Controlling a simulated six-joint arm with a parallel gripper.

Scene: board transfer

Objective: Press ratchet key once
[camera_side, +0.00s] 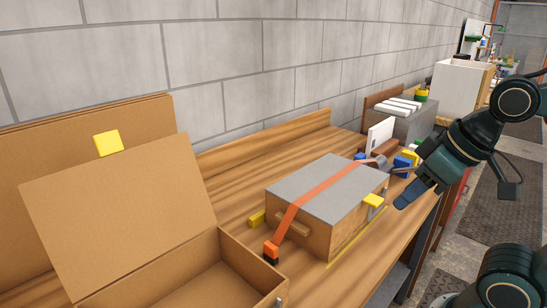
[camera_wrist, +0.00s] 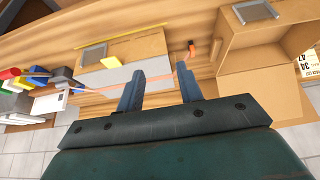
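A wooden box with a grey top (camera_side: 330,190) stands on the bench. An orange strap (camera_side: 315,195) runs over it, with an orange-and-black end (camera_side: 271,252) at the front. At the strap's far end sits a grey and dark fitting (camera_side: 376,161), which may be the ratchet; I cannot make out a separate key. My gripper (camera_side: 402,187) is just right of the box, apart from it as far as I can tell. In the wrist view, my gripper (camera_wrist: 158,92) has its fingers spread and nothing between them; the strap (camera_wrist: 150,78) passes behind them.
A large open cardboard box (camera_side: 232,272) stands at the front left. Blue and yellow items (camera_side: 405,160) and a grey block with white bars (camera_side: 402,118) are farther back.

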